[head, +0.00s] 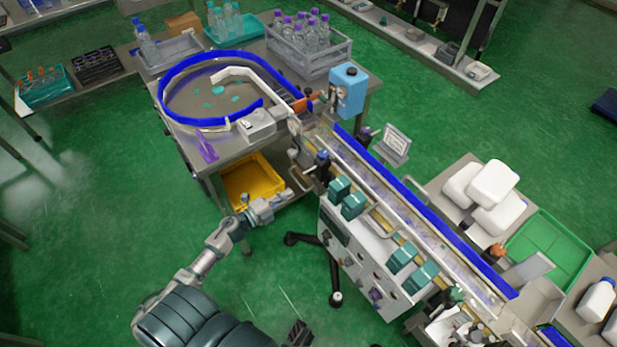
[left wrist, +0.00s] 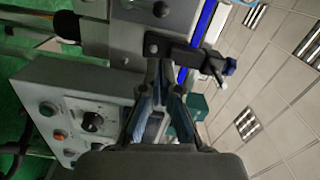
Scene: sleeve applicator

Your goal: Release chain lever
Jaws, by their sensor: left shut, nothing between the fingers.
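My left gripper (head: 264,208) is in front of the conveyor machine, left of its control box, over the yellow bin's near edge in the head view. In the left wrist view its fingers (left wrist: 163,75) are closed with nothing held. A black arm with a dark blue knob (left wrist: 229,66) sits just beyond the fingertips there; I cannot tell whether they touch or whether this is the chain lever. In the head view a dark knobbed part (head: 322,158) stands at the conveyor's near side.
The control box (head: 345,243) with knobs and buttons hangs below the conveyor (head: 400,205). Several green boxes (head: 354,205) line its near side. A yellow bin (head: 252,182) sits under the round turntable (head: 200,95). The green floor at left is clear.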

